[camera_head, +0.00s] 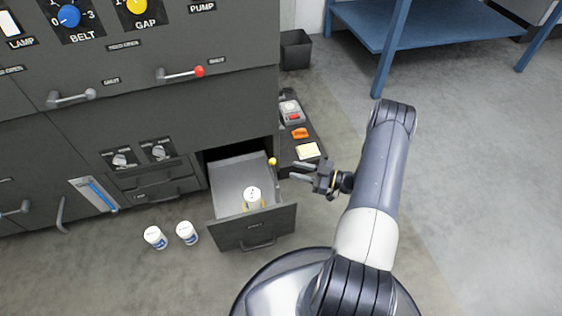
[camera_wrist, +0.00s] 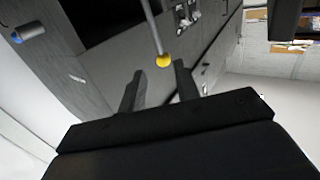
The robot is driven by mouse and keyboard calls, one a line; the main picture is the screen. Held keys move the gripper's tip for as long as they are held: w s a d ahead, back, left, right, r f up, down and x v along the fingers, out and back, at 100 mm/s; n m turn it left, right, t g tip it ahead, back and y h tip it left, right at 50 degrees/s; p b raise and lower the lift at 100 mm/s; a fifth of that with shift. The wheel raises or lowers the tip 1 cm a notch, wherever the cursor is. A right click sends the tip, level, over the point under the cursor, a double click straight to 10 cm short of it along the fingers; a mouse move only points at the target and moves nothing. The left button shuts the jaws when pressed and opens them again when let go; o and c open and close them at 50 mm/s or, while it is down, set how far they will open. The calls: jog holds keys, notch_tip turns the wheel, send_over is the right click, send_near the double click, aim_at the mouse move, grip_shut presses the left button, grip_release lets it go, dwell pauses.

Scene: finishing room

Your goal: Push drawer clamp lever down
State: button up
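The clamp lever ends in a yellow ball knob (camera_head: 272,161) at the right edge of an open grey drawer (camera_head: 229,180). In the wrist view the lever is a thin grey rod with the yellow ball (camera_wrist: 163,61) at its end. My gripper (camera_head: 294,171) is just right of the knob in the head view, its fingers pointing left towards the drawer. In the wrist view its two fingers (camera_wrist: 159,70) are apart and empty, with the ball showing between and just beyond their tips. I cannot tell whether they touch it. A white jar (camera_head: 253,195) stands inside the drawer.
Two white jars (camera_head: 156,237) stand on the floor left of the drawer. A narrow dark tray (camera_head: 289,146) with small items lies right of the cabinet, beyond my gripper. A blue table (camera_head: 455,22) stands at the back. The floor at right is clear.

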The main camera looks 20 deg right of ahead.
aim_at(273, 165)
jog(key=b+x, duration=0.1)
jog(key=x, duration=0.8)
jog(key=shift+a+b, duration=0.2)
jog(key=shift+b, duration=0.2)
grip_shut()
